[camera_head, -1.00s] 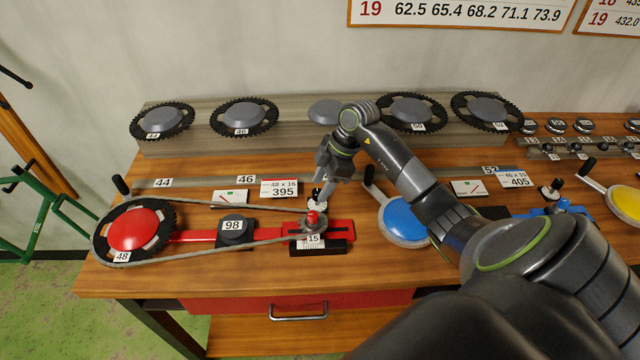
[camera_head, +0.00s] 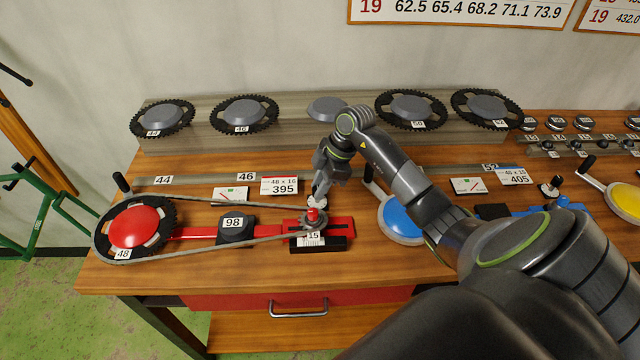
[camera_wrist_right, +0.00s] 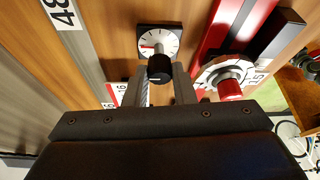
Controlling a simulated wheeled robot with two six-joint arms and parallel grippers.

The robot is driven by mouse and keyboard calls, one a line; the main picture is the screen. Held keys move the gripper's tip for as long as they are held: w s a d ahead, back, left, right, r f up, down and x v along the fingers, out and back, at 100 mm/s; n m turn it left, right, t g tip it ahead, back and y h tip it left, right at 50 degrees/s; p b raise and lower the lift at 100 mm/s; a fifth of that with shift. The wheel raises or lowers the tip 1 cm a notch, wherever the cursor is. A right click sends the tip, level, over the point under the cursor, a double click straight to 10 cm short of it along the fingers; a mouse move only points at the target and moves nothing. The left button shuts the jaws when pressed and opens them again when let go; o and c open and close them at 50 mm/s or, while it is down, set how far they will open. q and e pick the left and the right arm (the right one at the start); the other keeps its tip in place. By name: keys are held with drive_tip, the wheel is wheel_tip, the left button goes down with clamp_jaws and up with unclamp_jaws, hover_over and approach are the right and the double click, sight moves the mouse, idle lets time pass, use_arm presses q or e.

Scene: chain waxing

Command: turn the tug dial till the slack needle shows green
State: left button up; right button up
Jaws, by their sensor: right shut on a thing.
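The tug dial (camera_wrist_right: 172,46) is a white round face with a red needle and a black knob (camera_wrist_right: 160,69). My right gripper (camera_wrist_right: 161,78) is shut on that knob in the wrist view. In the head view my right gripper (camera_head: 320,188) points down just behind the red-topped small sprocket (camera_head: 312,215) and mostly hides the dial. The slack gauge (camera_head: 230,194) is a small white card with a green mark and a red needle; whether the needle lies on green is too small to tell. A chain (camera_head: 190,250) loops around the red-centred 48 chainring (camera_head: 135,228) and the 15 sprocket. My left gripper is out of view.
A black block marked 98 (camera_head: 236,230) sits inside the chain loop. A blue disc (camera_head: 402,222) with a crank handle is to the right, beneath my arm. Several chainrings stand on the back shelf (camera_head: 205,145). A card reading 395 (camera_head: 279,186) lies behind the loop.

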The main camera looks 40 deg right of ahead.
drive_tip(key=m+p, duration=0.1)
drive_tip(key=m+t+p, duration=0.1)
drive_tip(key=p, duration=0.1)
drive_tip(key=m+p, duration=0.2)
drive_tip(key=shift+s+a+r+h, duration=0.1)
drive_tip(key=shift+s+r+h, duration=0.05)
drive_tip(key=shift+r+h, duration=0.15)
drive_tip(key=shift+m+t+h+p, duration=0.3)
drive_tip(key=shift+m+t+p, duration=0.1)
drive_tip(key=shift+m+p, duration=0.7)
drive_tip(key=shift+f+m+h+p, duration=0.2)
drive_tip(key=shift+m+h+p, duration=0.1)
drive_tip(key=shift+m+p, duration=0.45)
drive_tip(key=o, duration=1)
